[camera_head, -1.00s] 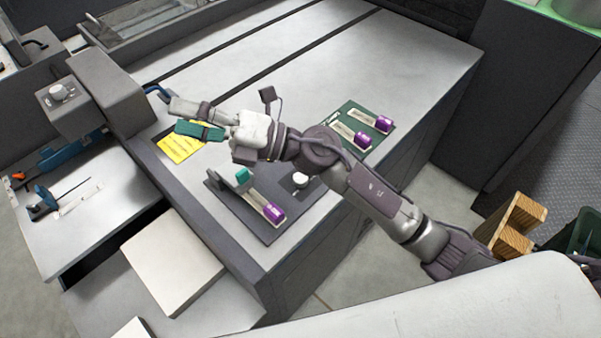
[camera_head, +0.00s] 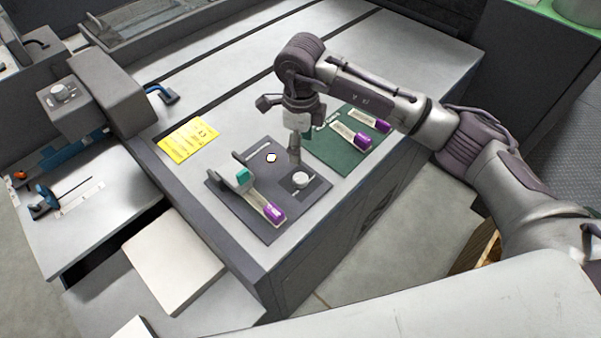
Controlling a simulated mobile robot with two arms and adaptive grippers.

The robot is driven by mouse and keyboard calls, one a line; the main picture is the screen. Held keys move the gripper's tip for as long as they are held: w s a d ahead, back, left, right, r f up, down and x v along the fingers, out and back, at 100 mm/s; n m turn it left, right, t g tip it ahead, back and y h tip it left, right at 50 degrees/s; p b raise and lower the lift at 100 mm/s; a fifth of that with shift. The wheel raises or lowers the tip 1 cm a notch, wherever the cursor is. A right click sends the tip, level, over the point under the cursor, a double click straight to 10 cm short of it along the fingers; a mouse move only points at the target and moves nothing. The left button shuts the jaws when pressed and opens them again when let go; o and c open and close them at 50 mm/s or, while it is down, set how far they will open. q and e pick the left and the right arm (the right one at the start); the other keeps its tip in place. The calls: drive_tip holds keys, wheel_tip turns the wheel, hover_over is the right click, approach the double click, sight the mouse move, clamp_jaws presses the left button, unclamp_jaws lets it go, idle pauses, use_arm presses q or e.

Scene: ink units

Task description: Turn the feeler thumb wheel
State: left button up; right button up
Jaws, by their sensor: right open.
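A round pale knob (camera_head: 301,180) stands on the dark plate (camera_head: 245,213) at the table's front. Another round knob (camera_head: 59,91) sits on the grey box at the left. No label tells me which one is the feeler thumb wheel. My right gripper (camera_head: 295,162) points down just above and behind the knob on the plate, apart from the knob on the box. It holds nothing that I can see; its fingers overlap in this view. I cannot tell if it touches the plate's knob. My left gripper is not in view.
A green mat (camera_head: 335,158) with two purple-ended pieces is behind right. A yellow note (camera_head: 188,140) and a blue handle (camera_head: 165,95) are at left. The back tabletop is clear.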

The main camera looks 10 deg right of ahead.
sight(301, 177)
wheel_tip(301, 177, down, 12)
drive_tip(key=shift+r+p, duration=0.1)
drive_tip(key=shift+p, duration=0.95)
drive_tip(key=c, duration=1.1)
drive_tip(key=shift+m+b, duration=0.55)
drive_tip(key=shift+m, duration=0.55)
drive_tip(key=shift+c, duration=0.2)
drive_tip(key=shift+m, duration=0.8)
drive_tip(key=o, duration=1.1)
